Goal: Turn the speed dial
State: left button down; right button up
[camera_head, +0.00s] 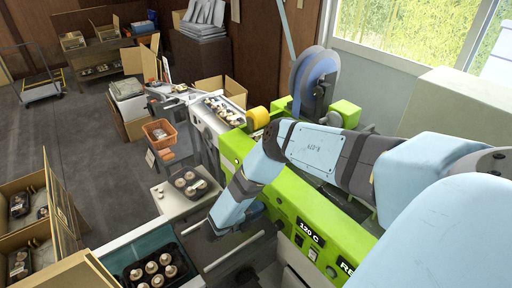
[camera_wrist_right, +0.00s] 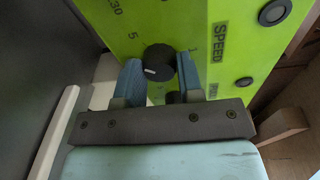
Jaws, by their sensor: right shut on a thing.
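The speed dial (camera_wrist_right: 158,60) is a round black knob with a small white mark, on the lime-green panel (camera_wrist_right: 230,75) beside the word SPEED. My right gripper (camera_wrist_right: 160,73) has its two blue fingers on either side of the dial, shut on it. In the head view my right arm reaches down across the green machine (camera_head: 295,205), and its wrist hides the dial there. My left gripper is in neither view.
A tray of mushrooms (camera_head: 152,270) sits at the machine's near end, and another tray (camera_head: 189,183) lies on a white surface. An orange crate (camera_head: 160,134) stands further back. Black buttons (camera_wrist_right: 273,12) sit on the panel near the dial. Open grey floor (camera_head: 80,125) lies at left.

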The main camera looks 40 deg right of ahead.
jog(key=m+p, duration=0.1)
jog(key=m, duration=0.2)
jog(key=shift+d+m+t+p, duration=0.1)
jog(key=shift+m+t+p, duration=0.2)
jog(key=shift+m+p, duration=0.1)
dwell(0.5)
jog(key=o, duration=0.9)
